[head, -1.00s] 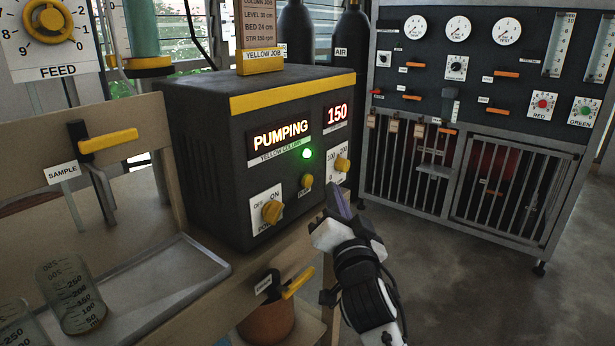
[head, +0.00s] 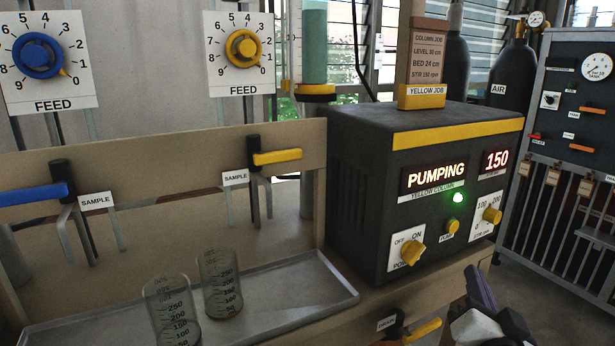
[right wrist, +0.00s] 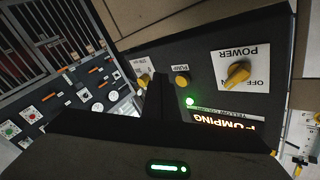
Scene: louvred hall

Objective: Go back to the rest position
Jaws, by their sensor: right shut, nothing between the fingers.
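My right gripper (head: 480,287) shows at the bottom right of the head view, with shut, empty fingers. It is in front of and below the right part of the dark pump box (head: 352,190), and I see a gap between them in the picture. The box's display (head: 436,176) reads PUMPING and 150, and its green lamp (head: 458,198) is lit. In the right wrist view the dark fingers (right wrist: 157,92) stand before the box's panel, with the yellow power knob (right wrist: 238,72) to their right. My left gripper is not in view.
Two glass beakers (head: 220,283) stand on a metal tray (head: 300,278) on the bench. A yellow drain lever (head: 422,330) sticks out below the bench edge, left of my gripper. A barred cabinet (head: 570,150) and gas cylinders stand behind at right.

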